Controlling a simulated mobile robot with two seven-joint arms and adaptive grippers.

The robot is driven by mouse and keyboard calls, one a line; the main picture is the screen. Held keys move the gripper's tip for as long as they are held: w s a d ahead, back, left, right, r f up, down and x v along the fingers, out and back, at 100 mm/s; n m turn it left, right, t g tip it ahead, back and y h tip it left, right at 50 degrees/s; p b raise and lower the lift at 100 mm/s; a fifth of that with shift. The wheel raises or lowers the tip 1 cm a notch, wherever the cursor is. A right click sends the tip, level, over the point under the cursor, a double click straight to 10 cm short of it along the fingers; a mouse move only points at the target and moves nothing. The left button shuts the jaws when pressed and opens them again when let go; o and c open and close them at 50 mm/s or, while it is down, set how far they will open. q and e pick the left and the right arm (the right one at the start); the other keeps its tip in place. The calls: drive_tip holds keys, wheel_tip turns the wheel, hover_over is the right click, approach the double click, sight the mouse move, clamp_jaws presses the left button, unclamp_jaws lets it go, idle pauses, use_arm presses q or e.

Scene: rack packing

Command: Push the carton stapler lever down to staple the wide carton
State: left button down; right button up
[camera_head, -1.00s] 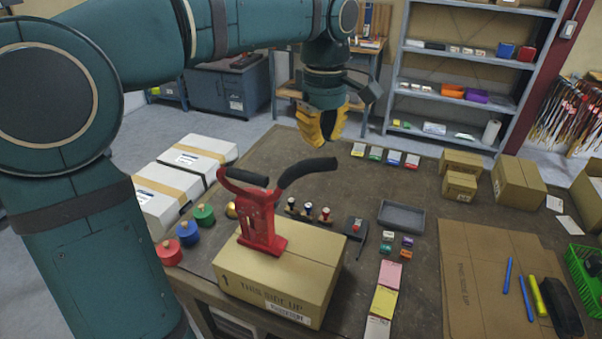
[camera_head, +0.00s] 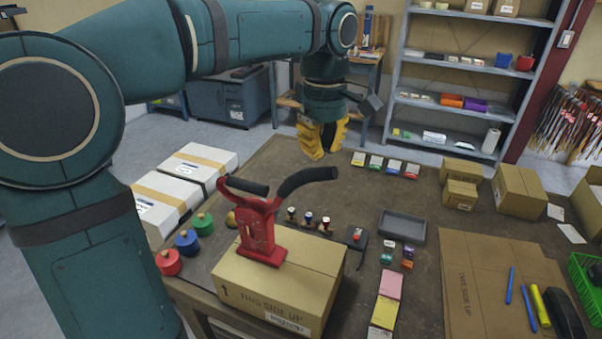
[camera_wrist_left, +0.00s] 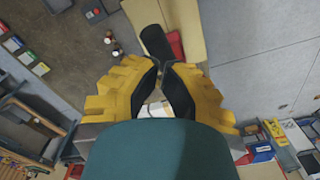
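The wide carton (camera_head: 270,298) sits closed on the near part of the table, printed "THIS SIDE UP". The red carton stapler (camera_head: 259,235) stands upright on its top. Its long black-gripped lever (camera_head: 308,178) is raised and slants up to the right. My right gripper is out of view.
Several small stamps (camera_head: 308,218) and a small black device (camera_head: 356,238) stand close behind and right of the carton. Colored spools (camera_head: 187,240) stand to its left. A grey tray (camera_head: 402,226) and small cartons (camera_head: 518,192) lie farther right.

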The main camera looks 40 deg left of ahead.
use_arm(q)
drive_tip(key=shift+f, duration=0.2)
idle(0.5)
drive_tip(key=shift+f+b, duration=0.35)
drive_tip(key=shift+b, duration=0.05)
